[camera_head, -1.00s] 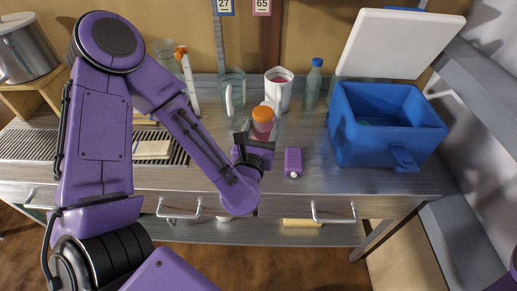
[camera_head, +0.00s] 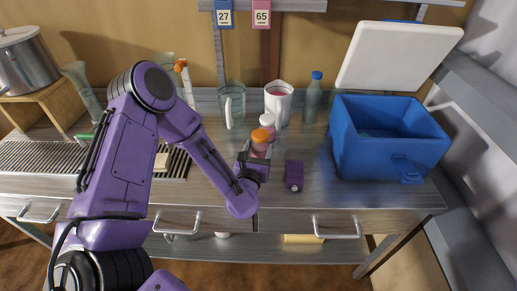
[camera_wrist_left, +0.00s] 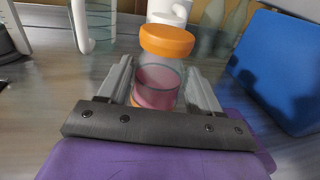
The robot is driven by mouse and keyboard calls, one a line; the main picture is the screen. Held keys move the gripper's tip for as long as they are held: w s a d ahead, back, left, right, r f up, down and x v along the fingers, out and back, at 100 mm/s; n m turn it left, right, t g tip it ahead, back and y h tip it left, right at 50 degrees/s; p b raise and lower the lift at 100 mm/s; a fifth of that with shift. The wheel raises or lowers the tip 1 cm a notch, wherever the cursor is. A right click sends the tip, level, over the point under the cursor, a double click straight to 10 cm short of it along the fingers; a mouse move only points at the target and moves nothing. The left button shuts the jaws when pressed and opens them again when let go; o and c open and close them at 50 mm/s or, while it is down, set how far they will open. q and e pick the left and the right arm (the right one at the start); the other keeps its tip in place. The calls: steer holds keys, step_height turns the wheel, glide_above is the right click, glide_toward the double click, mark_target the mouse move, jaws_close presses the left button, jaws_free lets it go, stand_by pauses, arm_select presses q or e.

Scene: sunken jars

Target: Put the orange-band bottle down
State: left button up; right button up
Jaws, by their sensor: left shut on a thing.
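The orange-band bottle (camera_head: 260,148) is a clear jar with pink contents and an orange cap. My left gripper (camera_head: 256,157) is shut on its body and holds it upright over the metal counter (camera_head: 225,168). In the left wrist view, the bottle (camera_wrist_left: 158,82) stands between the two fingers of my left gripper (camera_wrist_left: 158,92), with an orange strip low on its body. I cannot tell whether its base touches the counter. My right gripper is not in view.
A white-capped jar (camera_head: 267,121) is close behind the bottle, with a white cup (camera_head: 279,104) and clear jug (camera_head: 232,105) beyond. A blue-capped bottle (camera_head: 313,100) stands behind.

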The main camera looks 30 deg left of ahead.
arm_select(q)
steer(key=shift+s, duration=0.1)
steer(key=shift+f, duration=0.1)
steer(key=o, duration=1.3)
